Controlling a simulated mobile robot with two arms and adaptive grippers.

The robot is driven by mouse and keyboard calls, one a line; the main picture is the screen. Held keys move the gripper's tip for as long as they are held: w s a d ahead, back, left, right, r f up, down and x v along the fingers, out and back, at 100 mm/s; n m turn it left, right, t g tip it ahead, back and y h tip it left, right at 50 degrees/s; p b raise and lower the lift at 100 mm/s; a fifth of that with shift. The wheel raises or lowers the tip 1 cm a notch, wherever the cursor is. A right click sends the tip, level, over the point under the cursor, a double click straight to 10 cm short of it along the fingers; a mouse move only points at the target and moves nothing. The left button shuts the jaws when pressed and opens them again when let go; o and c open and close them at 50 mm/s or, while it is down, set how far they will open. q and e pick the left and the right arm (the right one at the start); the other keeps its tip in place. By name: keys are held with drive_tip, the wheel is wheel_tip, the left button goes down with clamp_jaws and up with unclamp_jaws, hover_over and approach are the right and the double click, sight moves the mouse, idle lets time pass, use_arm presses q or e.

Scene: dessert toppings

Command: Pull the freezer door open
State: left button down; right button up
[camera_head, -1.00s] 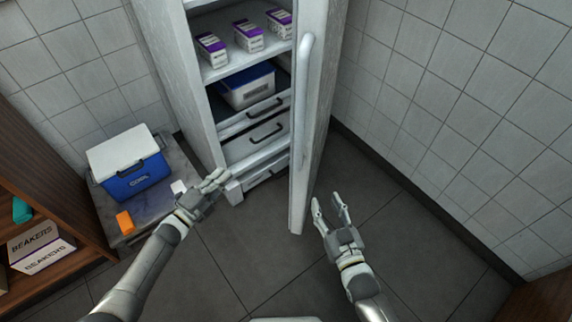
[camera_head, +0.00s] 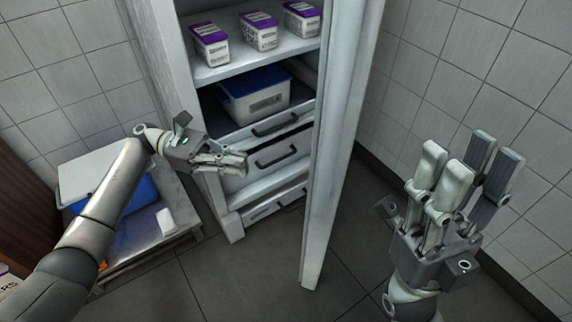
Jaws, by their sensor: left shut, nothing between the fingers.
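The white freezer door (camera_head: 340,130) stands open, seen nearly edge-on, swung out toward me. No handle shows on it now. Inside the white freezer (camera_head: 172,60), shelves and drawers are exposed. My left gripper (camera_head: 240,163) is shut and empty, in front of the lower drawers (camera_head: 275,155) at the left of the opening. I cannot tell whether it touches anything. My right gripper (camera_head: 465,165) is open and empty, fingers pointing up, to the right of the door and apart from it in the picture.
Purple-and-white boxes (camera_head: 258,31) stand on the upper shelf, with a blue-lidded bin (camera_head: 255,95) below. A low table (camera_head: 180,225) at left holds a blue-and-white cooler (camera_head: 85,180), partly behind my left arm. A tiled wall (camera_head: 480,65) bounds the right. Dark floor (camera_head: 255,275) is clear in front.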

use_arm(q)
drive_tip(key=b+x, duration=0.1)
drive_tip(key=x, duration=1.3)
drive_tip(key=shift+s+r, duration=0.15)
drive_tip(key=shift+s, duration=0.05)
